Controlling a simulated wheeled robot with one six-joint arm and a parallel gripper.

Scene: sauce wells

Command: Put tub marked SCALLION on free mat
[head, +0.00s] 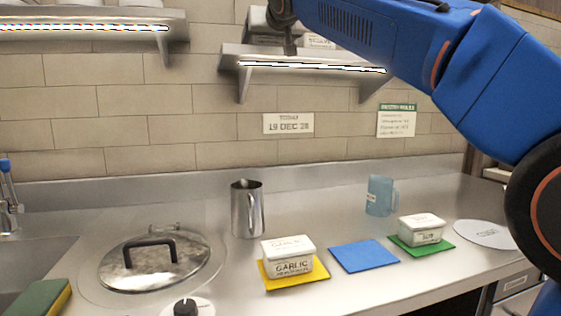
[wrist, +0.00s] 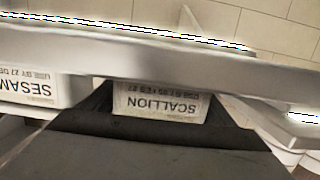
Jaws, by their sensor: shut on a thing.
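The tub marked SCALLION (wrist: 160,103) shows upside down in the wrist view, with its label between the dark jaws of my gripper, which is shut on it. In the head view my gripper (head: 290,44) is up at the right wall shelf (head: 300,62), and the tub there is largely hidden. The blue mat (head: 364,257) on the counter is bare. The yellow mat (head: 268,284) bears a white tub marked GARLIC (head: 289,258). The green mat (head: 408,249) bears another white tub (head: 422,231) with a label too small to read.
A tub marked SESAM… (wrist: 34,86) stands close beside the held tub. A steel jug (head: 247,210), a blue jug (head: 380,196), a lidded pan (head: 152,262) and a white disc (head: 484,234) stand around the mats. Another shelf (head: 90,27) is at left.

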